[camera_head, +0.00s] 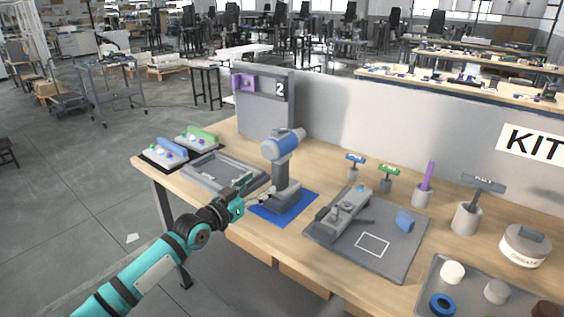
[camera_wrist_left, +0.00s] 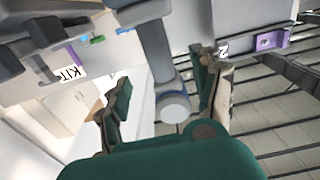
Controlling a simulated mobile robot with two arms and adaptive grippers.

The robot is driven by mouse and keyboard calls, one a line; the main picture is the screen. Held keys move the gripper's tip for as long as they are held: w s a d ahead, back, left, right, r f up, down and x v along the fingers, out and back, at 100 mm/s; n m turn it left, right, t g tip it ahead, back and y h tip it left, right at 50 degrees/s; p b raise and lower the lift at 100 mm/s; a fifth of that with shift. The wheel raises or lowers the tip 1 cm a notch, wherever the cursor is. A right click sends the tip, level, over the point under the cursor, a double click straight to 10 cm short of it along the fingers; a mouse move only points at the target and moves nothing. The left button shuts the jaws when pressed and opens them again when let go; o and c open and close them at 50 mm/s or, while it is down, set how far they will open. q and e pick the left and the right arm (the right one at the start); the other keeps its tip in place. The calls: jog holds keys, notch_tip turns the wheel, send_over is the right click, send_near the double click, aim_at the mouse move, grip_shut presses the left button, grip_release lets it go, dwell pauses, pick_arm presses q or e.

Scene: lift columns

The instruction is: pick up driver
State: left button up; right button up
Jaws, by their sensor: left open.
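The driver (camera_head: 281,172) stands upright on a blue mat (camera_head: 300,205) on the table. It has a blue and grey head, a grey handle and a wide grey base. My left gripper (camera_head: 258,188) is open, just to the left of the driver's lower handle and base. In the left wrist view, the driver (camera_wrist_left: 156,50) shows upside down, its handle seen between the two spread fingers of my left gripper (camera_wrist_left: 163,74). I cannot tell whether a finger touches it. My right gripper is not in view.
A grey tray (camera_head: 208,183) lies left of the driver, and a grey panel marked 2 (camera_head: 265,115) stands behind. A grey fixture plate (camera_head: 400,262) lies to the right. Several tools in holders, including a purple one (camera_head: 427,176), stand further back right.

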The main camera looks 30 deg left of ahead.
aim_at(274, 175)
pick_arm(q)
jog(key=w, duration=0.5)
jog(key=shift+w+d, duration=0.2)
jog(key=shift+w, duration=0.15)
jog(key=w, duration=0.5)
jog(key=shift+d+f, duration=0.3)
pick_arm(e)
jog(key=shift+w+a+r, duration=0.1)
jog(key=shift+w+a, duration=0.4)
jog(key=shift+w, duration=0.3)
pick_arm(q)
jog(key=shift+c, duration=1.1)
grip_shut()
jog(key=shift+r, duration=0.25)
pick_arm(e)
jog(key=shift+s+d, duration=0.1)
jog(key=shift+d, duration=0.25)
